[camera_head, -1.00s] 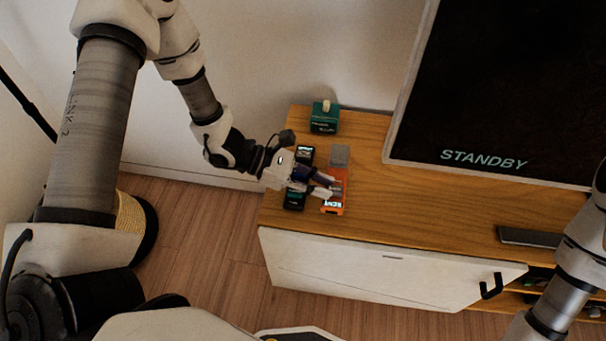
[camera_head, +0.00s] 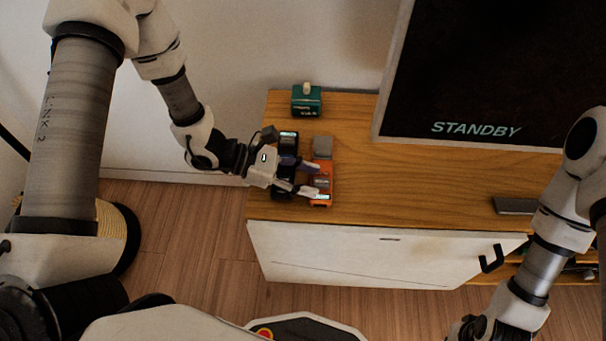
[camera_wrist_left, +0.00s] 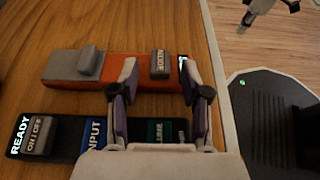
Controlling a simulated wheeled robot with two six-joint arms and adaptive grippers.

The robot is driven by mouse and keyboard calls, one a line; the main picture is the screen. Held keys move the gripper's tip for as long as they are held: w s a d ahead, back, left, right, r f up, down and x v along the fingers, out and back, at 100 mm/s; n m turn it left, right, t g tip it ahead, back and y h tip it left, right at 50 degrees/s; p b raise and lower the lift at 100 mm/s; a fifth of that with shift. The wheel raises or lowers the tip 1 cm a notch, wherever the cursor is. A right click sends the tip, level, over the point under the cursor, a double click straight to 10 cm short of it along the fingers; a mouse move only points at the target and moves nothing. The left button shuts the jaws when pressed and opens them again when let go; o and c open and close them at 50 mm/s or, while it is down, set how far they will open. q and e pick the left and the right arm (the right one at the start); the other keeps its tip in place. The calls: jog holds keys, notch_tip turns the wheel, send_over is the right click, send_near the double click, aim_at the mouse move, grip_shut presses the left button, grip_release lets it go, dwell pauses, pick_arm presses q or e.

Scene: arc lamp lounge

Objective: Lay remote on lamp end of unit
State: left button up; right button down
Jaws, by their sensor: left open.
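Two slim devices lie side by side on the wooden unit's left end. One is black (camera_wrist_left: 66,134), with READY, ON/OFF and INPUT labels like a remote; it also shows in the head view (camera_head: 287,142). The other is orange and grey (camera_wrist_left: 115,68), in the head view (camera_head: 322,149) just right of the black one. My left gripper (camera_head: 312,180) is open. In the left wrist view its fingers (camera_wrist_left: 162,72) reach across the black device, tips at the orange one, either side of a grey button. Contact cannot be told. My right gripper (camera_head: 490,328) is partly visible at bottom right.
The wooden unit (camera_head: 420,190) carries a teal box (camera_head: 306,102) at its back left and a large STANDBY screen (camera_head: 490,70). A flat grey bar (camera_head: 514,206) lies at right. A woven drum-like object (camera_head: 112,235) stands on the floor at left. The unit's middle is clear.

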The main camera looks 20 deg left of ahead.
pick_arm(q)
jog(key=shift+r, duration=0.3)
jog(key=p+v, duration=0.5)
jog(key=v, duration=0.6)
jog(key=shift+w+r, duration=0.1)
jog(key=shift+r, duration=0.05)
jog(key=shift+s+a, duration=0.2)
jog(key=shift+a, duration=0.25)
